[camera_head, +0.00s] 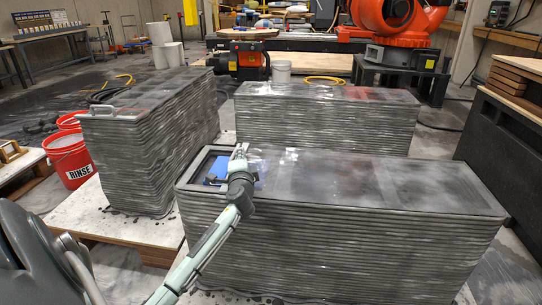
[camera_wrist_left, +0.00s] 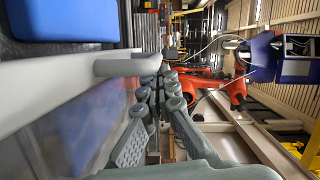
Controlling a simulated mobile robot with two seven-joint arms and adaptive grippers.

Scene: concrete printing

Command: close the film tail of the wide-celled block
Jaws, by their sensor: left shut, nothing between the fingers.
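The front block (camera_head: 340,235) is a long grey stack of printed layers, and its cells look wide through the film. Clear film (camera_head: 330,175) covers most of its top. Its left end is uncovered, and a blue object (camera_head: 220,168) sits inside there; it also shows in the left wrist view (camera_wrist_left: 65,20). My left gripper (camera_head: 241,150) is over that left end, near the far rim. Its fingers (camera_wrist_left: 163,80) are shut and empty, close to a pale grey bar (camera_wrist_left: 128,65); I cannot tell whether they touch. My right gripper is not in view.
A second film-topped block (camera_head: 325,120) stands behind, and a third (camera_head: 150,130) with a handle on top stands at left. Red buckets (camera_head: 68,158) are beside it. An orange robot arm (camera_head: 395,18) is at the back. A narrow gap separates the blocks.

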